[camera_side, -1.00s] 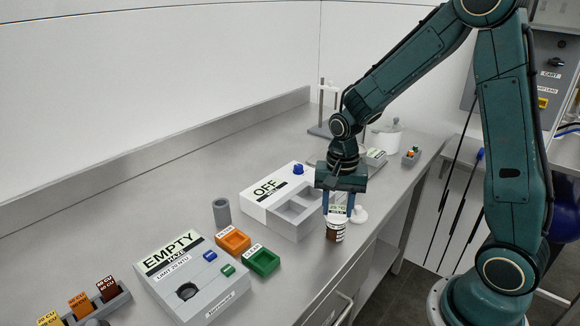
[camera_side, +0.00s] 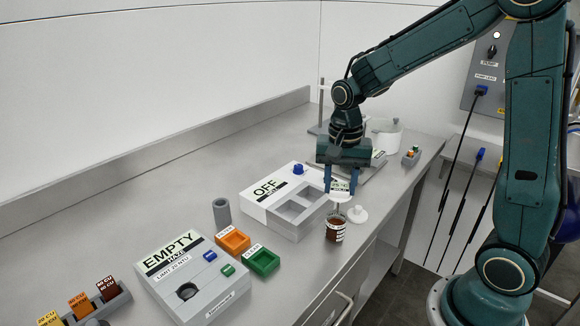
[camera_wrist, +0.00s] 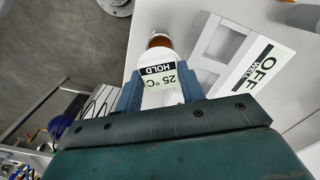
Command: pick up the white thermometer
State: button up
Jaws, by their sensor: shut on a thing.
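The white thermometer (camera_side: 340,186) is between the fingers of my gripper (camera_side: 341,190), which is shut on it. In the wrist view my gripper (camera_wrist: 162,98) has a blue finger on each side of the thermometer's head (camera_wrist: 159,94), whose display reads 25 °C and HOLD. The thermometer is above a small jar of brown liquid (camera_side: 335,230), which stands on the bench near its front edge. The jar's rim also shows in the wrist view (camera_wrist: 160,40). I cannot tell whether the probe tip is still inside the jar.
A white box marked OFF (camera_side: 268,205) stands left of the jar, and a white lid (camera_side: 357,215) lies right of it. Orange (camera_side: 232,241) and green (camera_side: 264,262) trays and a grey meter marked EMPTY (camera_side: 190,285) are farther left. The bench's back left is clear.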

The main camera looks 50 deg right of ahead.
aim_at(340, 187)
notch_tip(340, 187, up, 14)
jog(key=shift+f, duration=0.2)
jog(key=shift+f, duration=0.15)
dwell(0.6)
jog(key=shift+f, duration=6.5)
jog(key=shift+w, duration=0.15)
jog(key=w+a+r, duration=0.1)
jog(key=w+a, duration=0.6)
jog(key=w, duration=0.5)
jog(key=w+a+r, duration=0.1)
jog(key=w+a, duration=0.6)
jog(key=w, duration=0.6)
jog(key=shift+w, duration=0.25)
jog(key=shift+r, duration=0.15)
jog(key=shift+f, duration=0.25)
